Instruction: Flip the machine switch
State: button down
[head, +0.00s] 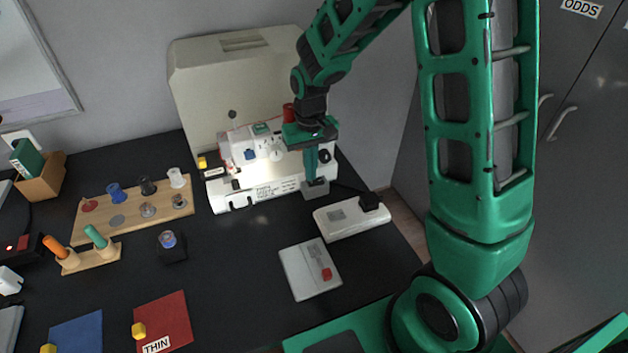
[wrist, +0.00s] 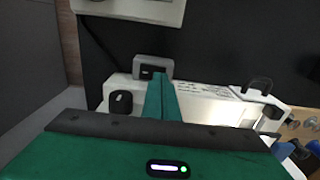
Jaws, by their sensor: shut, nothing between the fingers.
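A white sewing machine (head: 262,170) stands at the back of the dark table; its white body also shows in the wrist view (wrist: 215,108). A small grey box (head: 316,191), which looks like the switch, sits at the front of the machine's right end. It also shows in the wrist view (wrist: 152,62), just beyond my fingertips. My gripper (head: 311,179) points down over this box, its green fingers together and empty. In the wrist view my gripper (wrist: 158,78) overlaps the box's near edge. I cannot tell whether it touches, and the switch position is unclear.
A white box with a black plug (head: 345,219) lies in front of the grey box. A pale pad with a red block (head: 305,272) is nearer. A wooden spool rack (head: 95,222) stands left. A cream cover (head: 200,85) rises behind the machine. The table's centre is mostly clear.

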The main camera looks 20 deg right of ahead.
jog(key=shift+f, duration=0.6)
dwell(0.3)
notch_tip(320, 180, up, 7)
dwell(1.0)
dwell(0.4)
jog(key=s+d+r+m, duration=0.2)
jog(key=s+d+r, duration=0.2)
jog(key=s+d, duration=0.3)
jog(key=s+d+r+m, duration=0.1)
jog(key=s+d+r, duration=0.2)
jog(key=s+d, duration=0.35)
jog(key=s+d+r+m, duration=0.1)
jog(key=s+d+m, duration=0.2)
jog(key=s, duration=1.3)
jog(key=shift+d, duration=0.4)
